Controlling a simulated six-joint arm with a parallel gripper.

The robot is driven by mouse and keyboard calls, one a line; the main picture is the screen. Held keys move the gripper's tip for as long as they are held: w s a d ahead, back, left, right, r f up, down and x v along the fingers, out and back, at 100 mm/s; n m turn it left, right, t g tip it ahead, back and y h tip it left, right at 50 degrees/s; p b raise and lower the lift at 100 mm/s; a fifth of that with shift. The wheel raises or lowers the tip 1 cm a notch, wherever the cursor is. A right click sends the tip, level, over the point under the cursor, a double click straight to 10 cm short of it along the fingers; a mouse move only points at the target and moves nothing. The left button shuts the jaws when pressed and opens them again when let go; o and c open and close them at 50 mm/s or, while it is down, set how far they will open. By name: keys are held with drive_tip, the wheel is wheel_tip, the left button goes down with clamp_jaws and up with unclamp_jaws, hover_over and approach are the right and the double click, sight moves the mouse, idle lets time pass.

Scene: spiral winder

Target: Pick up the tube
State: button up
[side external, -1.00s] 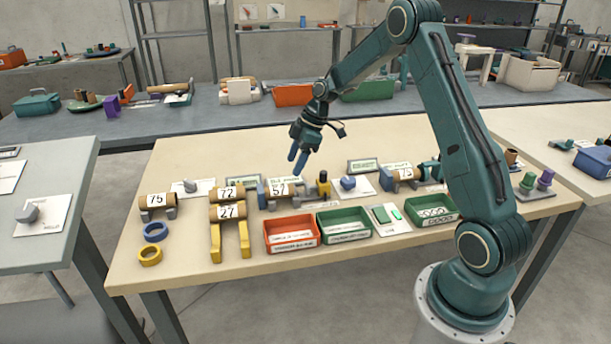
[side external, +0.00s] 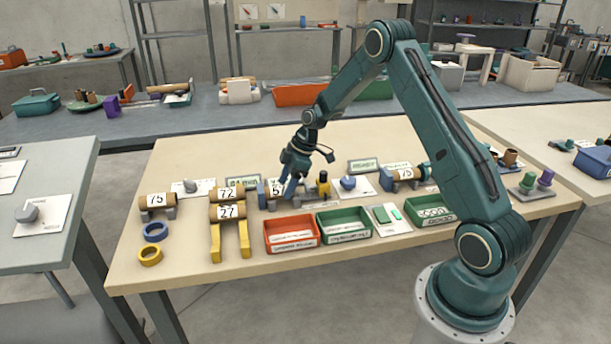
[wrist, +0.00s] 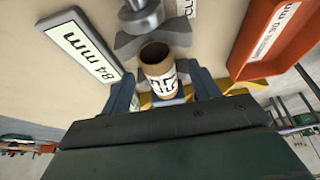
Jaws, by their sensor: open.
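A brown cardboard tube with a white number label (side external: 274,189) lies on its holder near the middle of the bench, partly hidden by my gripper. In the wrist view the tube (wrist: 157,66) shows its open end, with grey V-shaped supports beside it. My gripper (side external: 290,190) is down at this tube with its blue fingers apart. In the wrist view, my gripper's fingers (wrist: 161,88) stand on either side of the tube. I cannot tell whether either finger touches it.
Other tubes sit at the left (side external: 157,200), on a yellow stand (side external: 230,211), and at the right (side external: 404,174). A red bin (side external: 291,247) and green bin (side external: 344,236) stand in front. Yellow and blue rings lie front left.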

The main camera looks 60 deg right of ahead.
sight(285, 186)
drive_tip(key=shift+x, duration=0.9)
drive_tip(key=c, duration=1.1)
drive_tip(key=shift+r, duration=0.1)
wheel_tip(285, 186, up, 18)
drive_tip(key=shift+f, duration=0.1)
